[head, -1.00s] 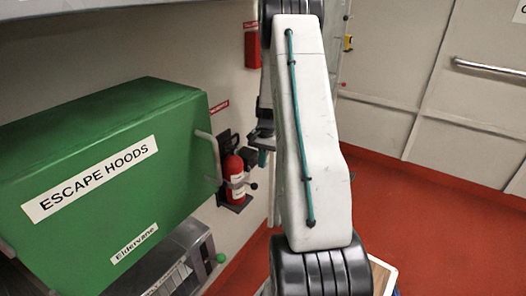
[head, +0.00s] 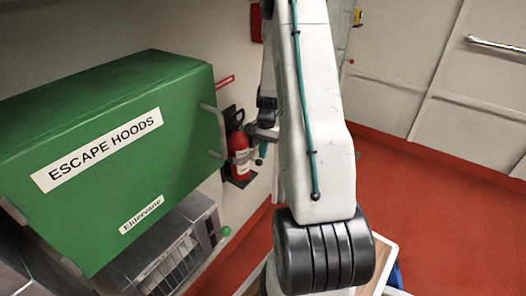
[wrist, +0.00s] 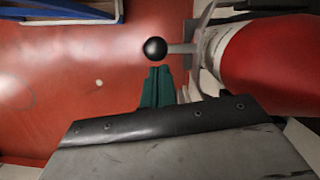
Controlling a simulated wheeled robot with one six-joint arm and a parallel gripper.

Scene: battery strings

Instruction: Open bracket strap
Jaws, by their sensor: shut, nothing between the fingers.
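The bracket strap (head: 243,157) is a grey band around a red fire extinguisher (head: 240,143) mounted on the wall. Its lever ends in a black ball knob (head: 259,161) that sticks out to the right. In the wrist view the knob (wrist: 154,48) sits on a grey lever (wrist: 183,48) running to the strap at the extinguisher (wrist: 270,65). My gripper (wrist: 158,72) has teal fingers, shut and empty, with the tips just below the knob in the picture. I cannot tell whether they touch it. The strap appears closed around the extinguisher.
A large green escape hoods box (head: 120,150) juts from the wall at the left, with a grey unit (head: 175,250) below it. The red floor (head: 430,200) to the right is open. A blue-edged object (wrist: 70,12) shows at the wrist view's top left.

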